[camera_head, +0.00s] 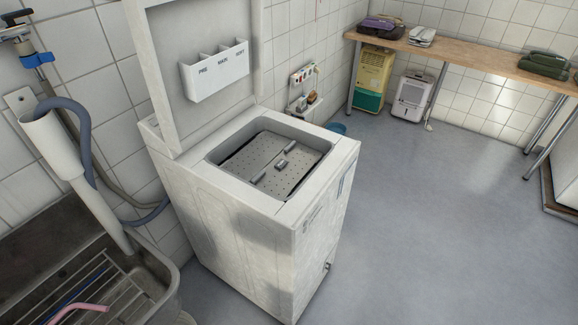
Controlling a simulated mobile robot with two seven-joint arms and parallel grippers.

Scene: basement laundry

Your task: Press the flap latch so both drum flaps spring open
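A white top-loading washing machine (262,240) stands in the middle of the camera_head view with its lid (200,30) raised against the wall. In the top opening lies a grey perforated drum surface (300,168), which looks like the two drum flaps lying closed and flat. A small latch (282,164) sits at the middle of the line between them, with a short bar on either side. No gripper of mine is in view.
A metal sink (150,275) with a rack and a pink hose stands at the left front. A grey drain pipe (95,210) and blue hose (84,125) run beside the machine. A wooden bench (470,58) stands at the back. The floor (430,220) at right is clear.

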